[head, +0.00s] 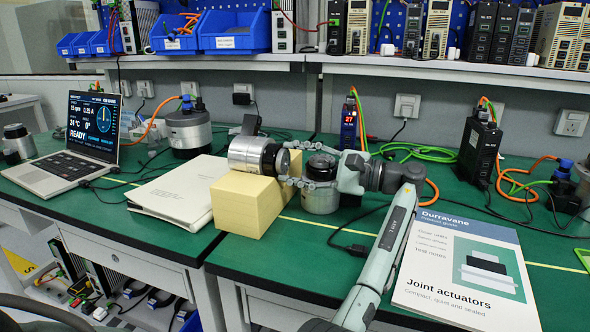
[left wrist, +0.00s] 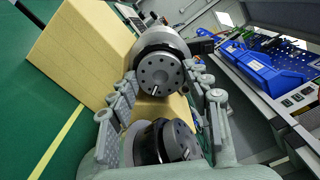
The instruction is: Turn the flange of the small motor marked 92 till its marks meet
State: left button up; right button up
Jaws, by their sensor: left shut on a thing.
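A silver motor (head: 250,155) lies on its side on a yellow foam block (head: 240,205), its dark round flange facing right, toward my gripper. In the left wrist view the flange (left wrist: 160,75) shows face-on with a ring of holes and a short pale mark near its lower edge. A matching mark on the housing and the number 92 cannot be made out. My left gripper (head: 283,166) reaches in from the right and is shut on the flange, one finger on each side; its fingers also show in the left wrist view (left wrist: 162,76). My right gripper is not in view.
A second silver motor with a black top (head: 320,198) stands on the bench right under my left gripper. A white binder (head: 175,195), a laptop (head: 85,140) and a larger motor (head: 188,133) are to the left. A brochure (head: 465,270) lies front right; cables run behind.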

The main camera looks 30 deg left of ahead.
pick_arm(q)
jog(key=o, duration=1.2)
jog(key=shift+c, duration=0.2)
jog(key=v, duration=1.2)
